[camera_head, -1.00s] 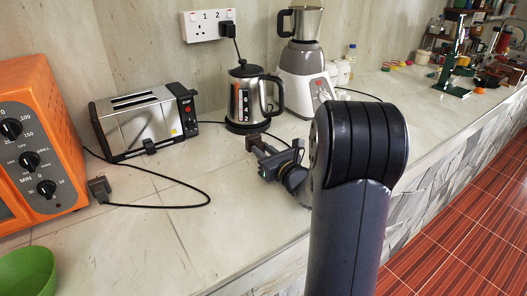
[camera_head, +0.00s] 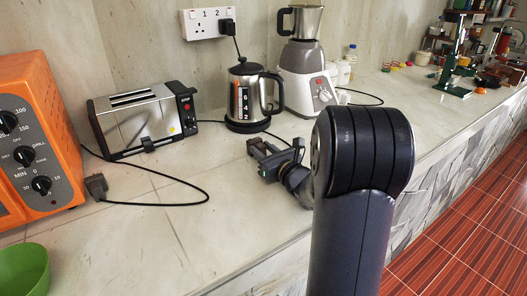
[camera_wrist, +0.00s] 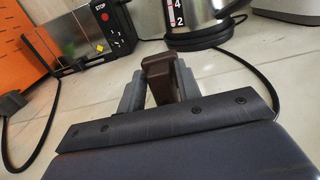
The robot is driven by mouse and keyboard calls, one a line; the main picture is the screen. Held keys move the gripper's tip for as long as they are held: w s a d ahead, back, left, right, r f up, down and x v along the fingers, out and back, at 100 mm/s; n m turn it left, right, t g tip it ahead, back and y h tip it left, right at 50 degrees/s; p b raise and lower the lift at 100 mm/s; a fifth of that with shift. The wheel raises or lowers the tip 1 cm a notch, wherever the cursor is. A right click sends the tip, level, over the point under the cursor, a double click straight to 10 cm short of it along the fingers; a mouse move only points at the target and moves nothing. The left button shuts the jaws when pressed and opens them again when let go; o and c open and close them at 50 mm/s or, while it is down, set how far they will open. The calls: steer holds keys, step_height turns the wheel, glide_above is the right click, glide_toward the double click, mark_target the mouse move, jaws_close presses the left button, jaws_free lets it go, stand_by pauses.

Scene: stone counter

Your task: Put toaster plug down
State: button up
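My gripper (camera_head: 262,152) is low over the counter in front of the kettle. In the wrist view its two grey fingers (camera_wrist: 160,92) are closed around a dark brown plug (camera_wrist: 159,72), which also shows at the gripper's end in the head view (camera_head: 252,143). I cannot tell whether the plug touches the counter. A black cord runs from the toaster's right side behind the kettle and reappears near my gripper. The silver toaster (camera_head: 145,120) stands at the back left. Another dark plug (camera_head: 96,186) lies on the counter beside the oven.
A steel kettle (camera_head: 244,100) stands behind my gripper, with a blender (camera_head: 306,75) to its right. A two-way wall socket (camera_head: 205,22) has one plug in its right outlet. An orange oven (camera_head: 40,150) and green bowl (camera_head: 24,270) are at left. The counter left of my gripper is mostly bare.

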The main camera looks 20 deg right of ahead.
steer(key=shift+o, duration=1.3)
steer(key=shift+s+f, duration=0.1)
steer(key=shift+f, duration=0.4)
steer(key=shift+r+p, duration=0.6)
steer(key=shift+p, duration=0.65)
steer(key=shift+s+d+r, duration=0.1)
steer(key=shift+s, duration=0.15)
steer(key=s, duration=0.3)
steer(key=s+d+b, duration=0.1)
steer(key=s, duration=0.3)
steer(key=s+d, duration=0.1)
steer(key=s, duration=0.3)
steer(key=shift+r, duration=0.15)
